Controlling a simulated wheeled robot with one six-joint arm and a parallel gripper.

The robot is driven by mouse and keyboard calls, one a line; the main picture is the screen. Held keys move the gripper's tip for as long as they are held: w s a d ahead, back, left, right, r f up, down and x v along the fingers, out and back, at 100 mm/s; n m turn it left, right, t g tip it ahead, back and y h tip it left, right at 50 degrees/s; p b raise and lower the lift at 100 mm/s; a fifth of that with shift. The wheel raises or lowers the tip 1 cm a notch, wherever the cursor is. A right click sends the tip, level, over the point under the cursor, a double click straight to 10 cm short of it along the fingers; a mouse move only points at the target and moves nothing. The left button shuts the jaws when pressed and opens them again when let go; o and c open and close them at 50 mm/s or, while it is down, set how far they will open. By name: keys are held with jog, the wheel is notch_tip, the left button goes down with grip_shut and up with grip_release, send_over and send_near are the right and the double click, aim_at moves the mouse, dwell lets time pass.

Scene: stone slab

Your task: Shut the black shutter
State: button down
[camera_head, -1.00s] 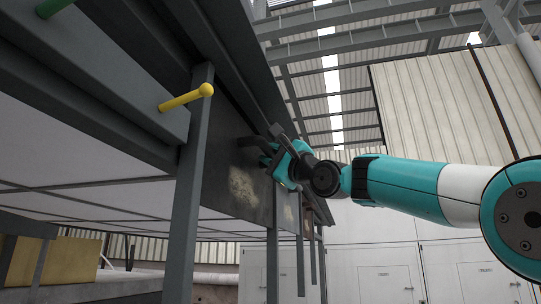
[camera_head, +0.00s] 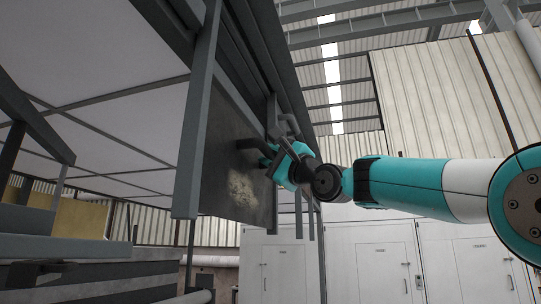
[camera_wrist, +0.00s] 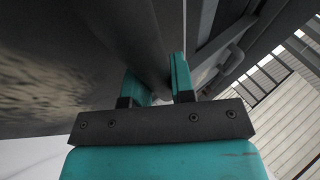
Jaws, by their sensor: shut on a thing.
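The black shutter (camera_head: 218,160) is a dark panel with a pale worn patch, hanging in the grey metal frame at the middle of the head view. It fills the left of the wrist view (camera_wrist: 60,75). Its dark bar handle (camera_head: 250,144) sticks out from its face. My gripper (camera_head: 270,160), teal with black parts, is at this handle. In the wrist view, the handle (camera_wrist: 146,42) runs down between the two fingers (camera_wrist: 160,85), which are closed around it. The exact contact is partly hidden by the gripper body.
A grey post (camera_head: 197,120) stands left of the shutter. Another handle (camera_head: 289,122) shows beyond my gripper. White wall cabinets (camera_head: 375,270) stand at the back right. Grey beams and a slab structure (camera_head: 90,250) fill the lower left.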

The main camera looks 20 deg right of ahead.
jog(key=shift+w+f, duration=0.1)
jog(key=shift+f, duration=0.55)
jog(key=c, duration=1)
grip_release()
jog(key=b+v, duration=0.8)
jog(key=v, duration=0.9)
jog(key=shift+d+b, duration=0.1)
jog(key=shift+b, duration=0.25)
